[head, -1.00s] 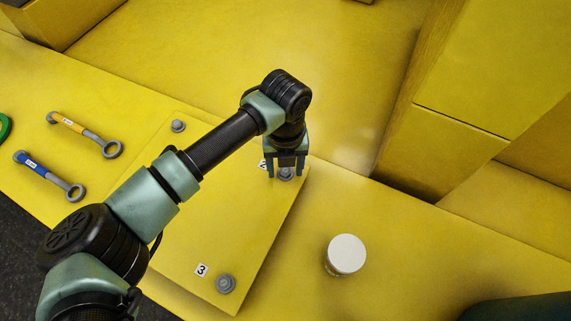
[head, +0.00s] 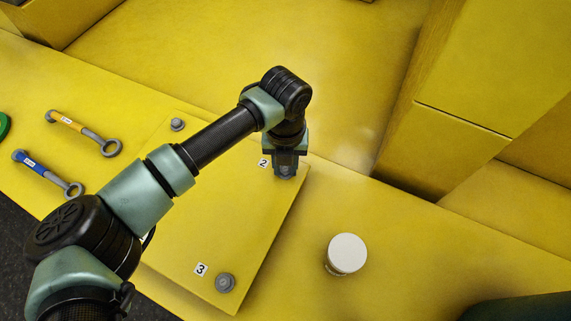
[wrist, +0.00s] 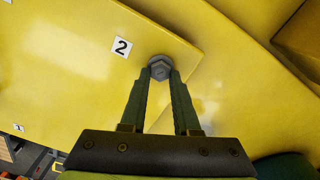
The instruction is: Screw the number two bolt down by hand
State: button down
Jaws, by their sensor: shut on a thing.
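The number two bolt (wrist: 160,67) is a grey hex-headed bolt near the corner of the yellow plate (head: 235,220), beside the label "2" (wrist: 122,47). My gripper (wrist: 161,75) is over the bolt with a finger on each side of its head, shut on it. In the head view my gripper (head: 286,172) points down onto the bolt, and its fingers hide most of the bolt there. How far the bolt sits in the plate cannot be told.
Another bolt (head: 225,283) stands beside the label "3" (head: 201,269), and one more bolt (head: 177,125) is at the plate's far left. A yellow-handled wrench (head: 85,133) and a blue-handled wrench (head: 48,174) lie at left. A white-lidded jar (head: 346,254) stands at right.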

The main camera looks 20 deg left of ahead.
aim_at(283, 170)
jog(key=m+b, duration=0.1)
jog(key=m, duration=0.1)
jog(key=m+b, duration=0.1)
jog(key=m, duration=0.1)
jog(key=m+b, duration=0.1)
jog(key=m, duration=0.1)
jog(key=shift+a+f+b, duration=0.1)
jog(key=shift+a+b, duration=0.15)
jog(key=shift+b, duration=0.05)
jog(key=shift+w+m+b, duration=0.1)
jog(key=shift+m+b, duration=1.15)
jog(key=shift+m, duration=0.65)
jog(key=shift+r, duration=0.2)
jog(key=c, duration=0.6)
grip_release()
jog(key=shift+c, duration=0.2)
notch_tip(283, 170, up, 13)
jog(key=b, duration=0.2)
jog(key=shift+b, duration=0.3)
